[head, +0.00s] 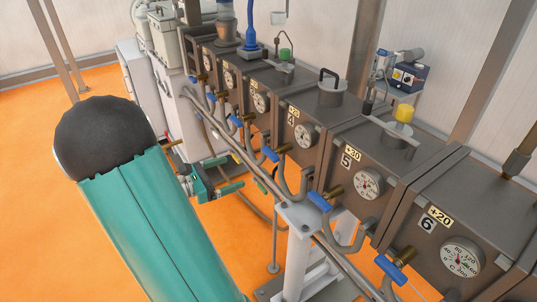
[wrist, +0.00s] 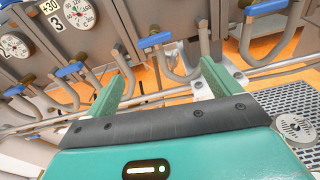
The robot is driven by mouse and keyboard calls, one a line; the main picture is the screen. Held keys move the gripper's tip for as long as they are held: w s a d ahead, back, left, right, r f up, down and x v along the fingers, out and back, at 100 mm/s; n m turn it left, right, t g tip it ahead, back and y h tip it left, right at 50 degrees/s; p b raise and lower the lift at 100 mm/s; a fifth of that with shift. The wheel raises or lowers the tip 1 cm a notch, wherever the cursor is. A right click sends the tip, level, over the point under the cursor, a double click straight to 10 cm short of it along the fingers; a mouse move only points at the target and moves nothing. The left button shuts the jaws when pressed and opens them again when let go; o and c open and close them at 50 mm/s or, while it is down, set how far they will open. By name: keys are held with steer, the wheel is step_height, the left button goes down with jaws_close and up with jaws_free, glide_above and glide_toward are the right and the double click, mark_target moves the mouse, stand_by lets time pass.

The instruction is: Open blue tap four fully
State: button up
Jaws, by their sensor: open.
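Blue tap four (head: 271,154) is a small blue lever on a brass fitting below the gauge of the dark box labelled 4. In the wrist view the blue lever of tap four (wrist: 155,40) lies roughly crosswise above a grey U-shaped pipe. My gripper (head: 219,175) has teal fingers pointing toward the row of taps, left of and below tap four. In the wrist view my gripper (wrist: 163,85) is open and empty, its fingers wide apart. Tap four is ahead, between the finger directions, with a gap to it.
Blue tap three (wrist: 69,68) is left of tap four in the wrist view; blue tap five (head: 319,201) and blue tap six (head: 391,269) are nearer in the head view. A long pipe rail (head: 340,255) and a white post (head: 300,225) stand before the boxes. Orange floor is open at left.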

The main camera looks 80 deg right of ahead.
mark_target(267, 156)
steer(key=shift+n+h, duration=0.5)
steer(key=x, duration=1.5)
steer(key=shift+d+f, duration=0.1)
steer(key=shift+d, duration=0.15)
steer(key=shift+c, duration=0.2)
steer(key=c, duration=1)
